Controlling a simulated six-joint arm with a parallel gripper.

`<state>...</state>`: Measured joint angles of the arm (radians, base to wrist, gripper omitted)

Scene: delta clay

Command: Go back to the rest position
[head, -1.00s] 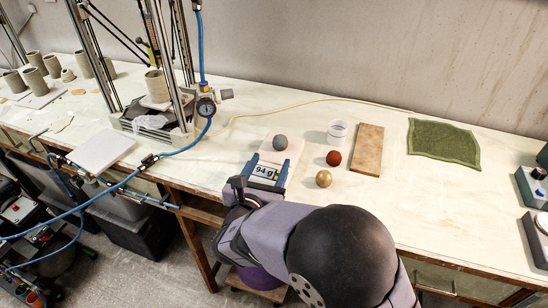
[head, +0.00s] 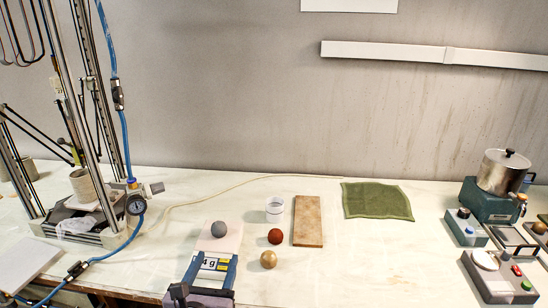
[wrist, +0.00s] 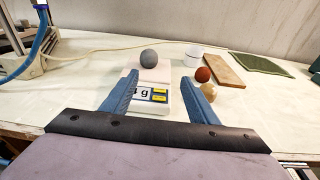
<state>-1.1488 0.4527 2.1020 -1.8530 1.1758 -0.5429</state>
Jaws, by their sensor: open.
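My gripper (head: 211,270) is at the front edge of the bench, its two blue fingers spread apart with nothing between them. The fingers show in front of the scale's display in the wrist view (wrist: 160,98). A grey clay ball (head: 218,229) rests on the pale plate of the scale (head: 230,240), just beyond the fingertips and apart from them. The fingers partly hide the scale's display in the head view; it also shows in the wrist view (wrist: 150,97), where only part of its reading is visible.
A red-brown ball (head: 275,236), a tan ball (head: 268,259), a white cup (head: 274,211), a wooden board (head: 307,222) and a green cloth (head: 376,201) lie to the right. A framed machine with a blue hose (head: 127,150) stands left. Devices and a metal pot (head: 500,172) stand far right.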

